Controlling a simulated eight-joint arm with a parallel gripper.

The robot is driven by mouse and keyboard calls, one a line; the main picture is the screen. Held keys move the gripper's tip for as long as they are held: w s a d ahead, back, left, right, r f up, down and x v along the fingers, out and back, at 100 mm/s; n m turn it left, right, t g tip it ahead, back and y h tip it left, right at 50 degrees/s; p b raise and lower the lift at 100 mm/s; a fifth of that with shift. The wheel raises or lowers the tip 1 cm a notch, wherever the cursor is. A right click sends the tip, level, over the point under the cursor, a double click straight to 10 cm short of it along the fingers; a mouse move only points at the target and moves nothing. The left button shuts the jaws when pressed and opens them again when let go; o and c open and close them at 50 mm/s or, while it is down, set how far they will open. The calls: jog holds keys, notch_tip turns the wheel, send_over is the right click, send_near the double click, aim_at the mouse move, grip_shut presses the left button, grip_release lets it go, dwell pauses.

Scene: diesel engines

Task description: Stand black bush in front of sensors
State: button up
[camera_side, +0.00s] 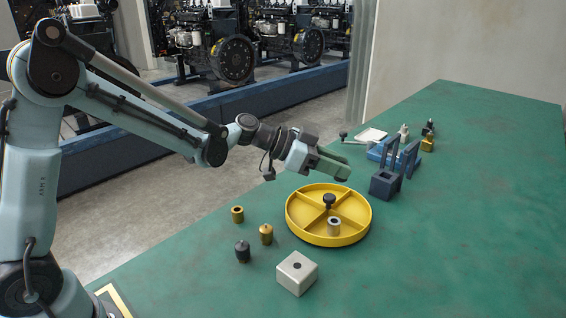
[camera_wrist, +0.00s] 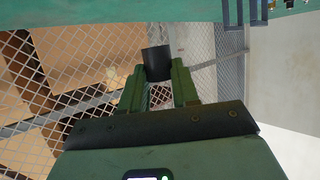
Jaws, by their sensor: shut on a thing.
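My gripper (camera_side: 345,172) is above the green table, just behind the round yellow tray. In the wrist view its fingers (camera_wrist: 157,75) are shut on the black bush (camera_wrist: 156,62), a dark cylinder held clear of the table. In the side view the fingers hide the bush. A brass piece (camera_side: 266,234) and a dark piece (camera_side: 242,251), both with narrowed tops, stand at the near left. Small pieces, one grey (camera_side: 404,131), one dark (camera_side: 430,125), stand at the back right. I cannot tell for sure which pieces are the sensors.
The table's right side is clear.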

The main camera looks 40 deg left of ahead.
jog(key=s+a+r+n+t+y, duration=0.4)
jog(key=s+a+r+n+y, duration=0.2)
jog(key=s+a+r, duration=0.7)
jog(key=w+d+f+m+g+h, duration=0.1)
jog(key=w+d+f+m+h, duration=0.1)
jog(key=w+d+f, duration=0.2)
jog(key=w+d+f+m+g+h, duration=0.2)
jog(key=w+d+f, duration=0.3)
jog(key=w+d+f+m+g+h, duration=0.1)
jog(key=w+d+f+m+h, duration=0.1)
jog(key=w+d+f, duration=0.2)
jog(key=shift+w+d+f, duration=0.15)
jog(key=shift+d+f, duration=0.25)
jog(key=shift+f, duration=0.3)
jog(key=shift+d+f+m+h, duration=0.3)
jog(key=shift+f, duration=0.2)
send_over(318, 198)
notch_tip(318, 198, down, 7)
jog(key=shift+r, duration=0.1)
jog(key=shift+f, duration=1.9)
